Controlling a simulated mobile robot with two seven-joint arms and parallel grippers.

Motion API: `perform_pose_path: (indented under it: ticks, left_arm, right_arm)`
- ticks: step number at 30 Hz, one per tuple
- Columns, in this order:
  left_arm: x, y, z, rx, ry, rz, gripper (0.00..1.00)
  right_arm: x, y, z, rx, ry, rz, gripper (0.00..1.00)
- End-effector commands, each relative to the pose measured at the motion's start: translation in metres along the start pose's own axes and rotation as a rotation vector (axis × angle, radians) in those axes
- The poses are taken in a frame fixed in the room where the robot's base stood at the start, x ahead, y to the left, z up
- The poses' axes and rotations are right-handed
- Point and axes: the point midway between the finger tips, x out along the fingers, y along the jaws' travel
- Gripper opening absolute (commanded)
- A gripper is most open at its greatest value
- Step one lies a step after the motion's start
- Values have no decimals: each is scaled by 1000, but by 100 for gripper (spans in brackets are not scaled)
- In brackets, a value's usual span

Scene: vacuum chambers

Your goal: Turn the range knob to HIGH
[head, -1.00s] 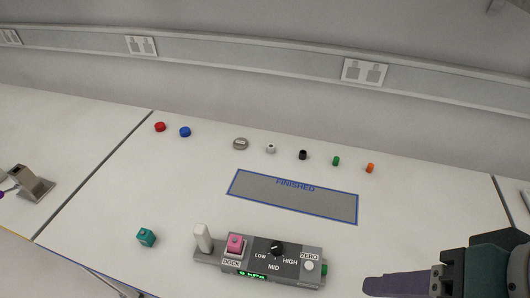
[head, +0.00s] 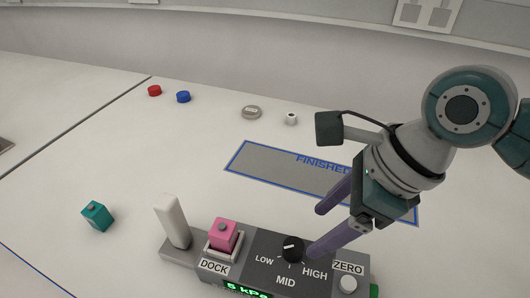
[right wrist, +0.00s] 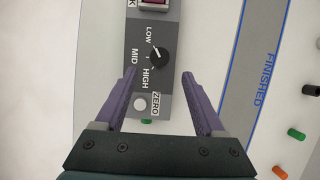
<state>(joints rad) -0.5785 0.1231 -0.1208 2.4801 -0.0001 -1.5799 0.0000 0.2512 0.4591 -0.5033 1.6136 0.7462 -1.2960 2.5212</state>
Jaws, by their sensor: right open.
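The range knob (head: 292,249) is a round black knob on the grey control box (head: 262,247), with LOW, MID and HIGH printed around its near side. Its white mark seems to point toward LOW. It also shows in the right wrist view (right wrist: 158,57), just ahead of the fingertips and between their lines. My right gripper (head: 317,232) has its purple fingers spread and empty, with the tips close to the knob's right side; I cannot tell whether they touch the box. The right wrist view shows the same open fingers (right wrist: 159,74). My left gripper is not in view.
The box also carries a white lever (head: 173,221), a pink block (head: 223,233) on the DOCK, a green display and a ZERO button (head: 348,284). A teal cube (head: 97,216) stands left. Behind lies the FINISHED mat (head: 265,164). Red and blue discs sit farther back.

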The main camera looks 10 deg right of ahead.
Motion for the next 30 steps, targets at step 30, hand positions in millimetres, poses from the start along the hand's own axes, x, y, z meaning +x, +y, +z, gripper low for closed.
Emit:
perform_pose_path:
  ticks: [30]
  left_arm:
    - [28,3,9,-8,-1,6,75]
  right_arm:
    - [78,0,0,-5,0,-1,47]
